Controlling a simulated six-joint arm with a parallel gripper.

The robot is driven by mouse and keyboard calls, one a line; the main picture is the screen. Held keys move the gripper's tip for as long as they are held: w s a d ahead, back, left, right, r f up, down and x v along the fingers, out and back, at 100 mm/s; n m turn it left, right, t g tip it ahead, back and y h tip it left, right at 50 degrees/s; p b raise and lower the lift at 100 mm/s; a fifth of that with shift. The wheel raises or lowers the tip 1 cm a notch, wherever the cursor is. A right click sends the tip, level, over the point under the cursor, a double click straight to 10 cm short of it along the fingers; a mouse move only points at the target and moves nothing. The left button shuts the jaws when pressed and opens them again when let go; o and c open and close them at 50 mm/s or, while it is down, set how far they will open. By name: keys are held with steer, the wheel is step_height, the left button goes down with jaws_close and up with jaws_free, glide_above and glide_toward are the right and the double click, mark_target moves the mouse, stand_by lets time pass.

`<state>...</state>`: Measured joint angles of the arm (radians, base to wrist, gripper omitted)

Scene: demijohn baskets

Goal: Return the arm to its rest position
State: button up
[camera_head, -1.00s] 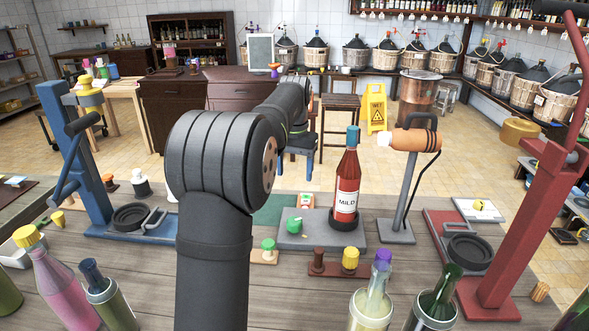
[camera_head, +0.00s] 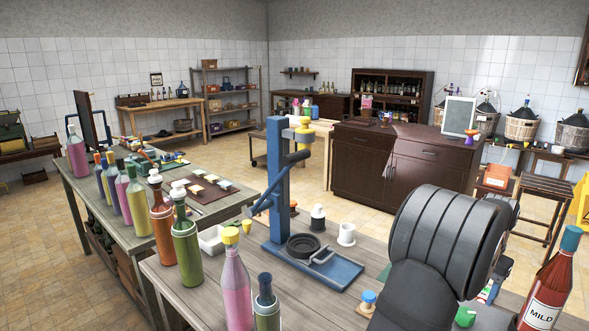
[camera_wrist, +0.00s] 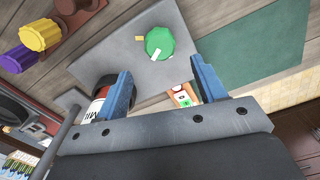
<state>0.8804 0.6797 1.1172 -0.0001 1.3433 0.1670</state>
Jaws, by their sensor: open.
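My arm (camera_head: 445,250) stands at the right of the head view, bent away over the bench. My gripper (camera_wrist: 163,88) shows in the wrist view with its two blue fingers wide apart and nothing between them. The head view does not clearly show it. A red bottle labelled MILD (camera_head: 548,292) with a blue cap stands at the right edge of the head view. Part of it shows beside the left finger in the wrist view (camera_wrist: 95,110). A green cap (camera_wrist: 160,42) lies on a grey plate (camera_wrist: 125,50) beyond the fingers.
A blue lever press (camera_head: 277,190) stands on the bench left of my arm. Bottles, including a pink one (camera_head: 235,290), stand at the front left. A small white-and-green box (camera_wrist: 184,96) lies near the right finger. A dark green mat (camera_wrist: 250,55) is bare.

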step_height(320, 180, down, 8)
steer(key=shift+f, duration=0.2)
steer(key=shift+r, duration=0.15)
step_height(320, 180, up, 17)
step_height(320, 180, down, 17)
steer(key=shift+f, duration=0.2)
steer(key=n, duration=0.6)
steer(key=shift+r, duration=0.1)
steer(key=n, duration=0.5)
steer(key=shift+n, duration=0.4)
steer(key=shift+r, duration=0.65)
stand_by(0.4)
